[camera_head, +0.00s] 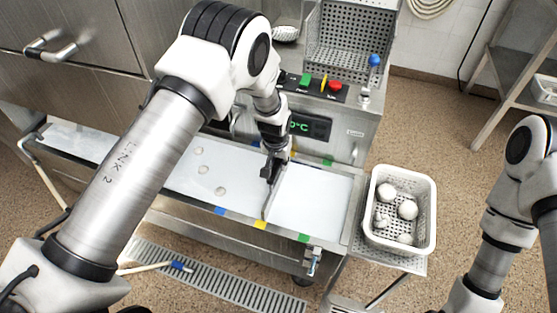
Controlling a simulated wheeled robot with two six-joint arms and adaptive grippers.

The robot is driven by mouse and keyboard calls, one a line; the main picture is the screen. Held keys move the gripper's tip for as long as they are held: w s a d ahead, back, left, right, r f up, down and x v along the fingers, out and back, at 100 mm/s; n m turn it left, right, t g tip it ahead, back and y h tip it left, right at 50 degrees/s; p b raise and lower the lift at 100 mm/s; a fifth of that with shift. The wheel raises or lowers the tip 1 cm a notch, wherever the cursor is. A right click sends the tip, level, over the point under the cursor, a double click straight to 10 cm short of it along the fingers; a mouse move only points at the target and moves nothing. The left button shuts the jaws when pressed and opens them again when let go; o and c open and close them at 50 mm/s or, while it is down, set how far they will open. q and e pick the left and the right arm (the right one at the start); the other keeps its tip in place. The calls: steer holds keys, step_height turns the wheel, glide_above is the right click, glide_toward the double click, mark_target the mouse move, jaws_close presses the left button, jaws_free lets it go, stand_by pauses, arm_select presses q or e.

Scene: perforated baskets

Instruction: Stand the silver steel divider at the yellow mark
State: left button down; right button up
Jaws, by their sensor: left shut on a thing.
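The silver steel divider (268,203) is a thin, upright plate across the trough of pale liquid (315,195). Its near end is by the yellow mark (260,225) on the trough's front rim. My left gripper (270,178) is shut on the divider's upper edge from above. The gripper and arm hide the divider's far end and part of the back rim, so I cannot tell whether the divider rests on the trough floor. My right arm shows at the right edge, but its gripper is not in view.
A blue mark (220,211) and a green mark (303,238) flank the yellow one. Several pale balls (203,169) lie in the trough left of the divider. A white perforated basket (429,215) with several white balls stands at right. A control box (345,128) stands behind.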

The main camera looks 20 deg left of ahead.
arm_select(q)
steer(key=shift+w+f+b, duration=0.1)
steer(key=shift+f+b, duration=0.7)
steer(key=shift+f, duration=0.6)
steer(key=shift+f+b, duration=0.3)
steer(key=shift+f, duration=0.25)
steer(key=c, duration=0.9)
jaws_free()
steer(key=shift+c, duration=0.2)
steer(key=r, duration=0.4)
steer(key=s+r, duration=0.1)
steer(key=r, duration=0.3)
steer(key=s+r, duration=0.1)
steer(key=r, duration=0.2)
steer(key=shift+s+r, duration=0.2)
steer(key=shift+r, duration=0.2)
